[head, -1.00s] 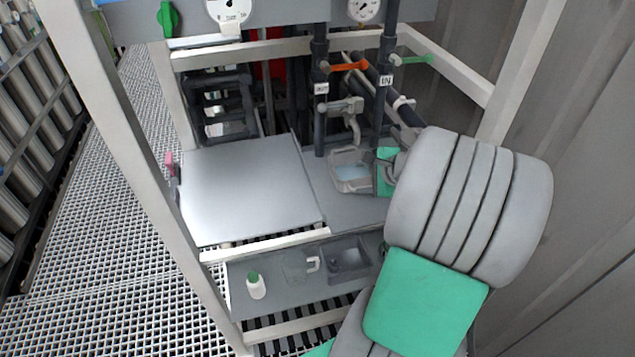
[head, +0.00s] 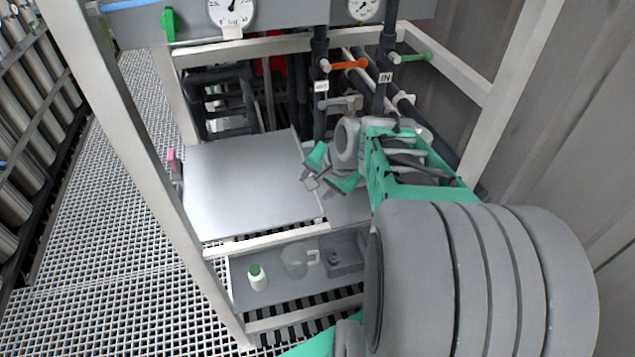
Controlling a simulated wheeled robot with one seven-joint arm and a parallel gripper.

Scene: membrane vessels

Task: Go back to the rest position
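My gripper (head: 313,183) hangs over the grey bench in front of the pipes, pointing down and to the left. My arm reaches in from the lower right and covers the right part of the bench. The grey basin under the sampling tap (head: 340,103) is hidden behind my gripper and arm.
A flat grey panel (head: 245,190) lies left of my gripper. Frame posts (head: 140,165) and pipes with orange (head: 349,65) and green handles stand close.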

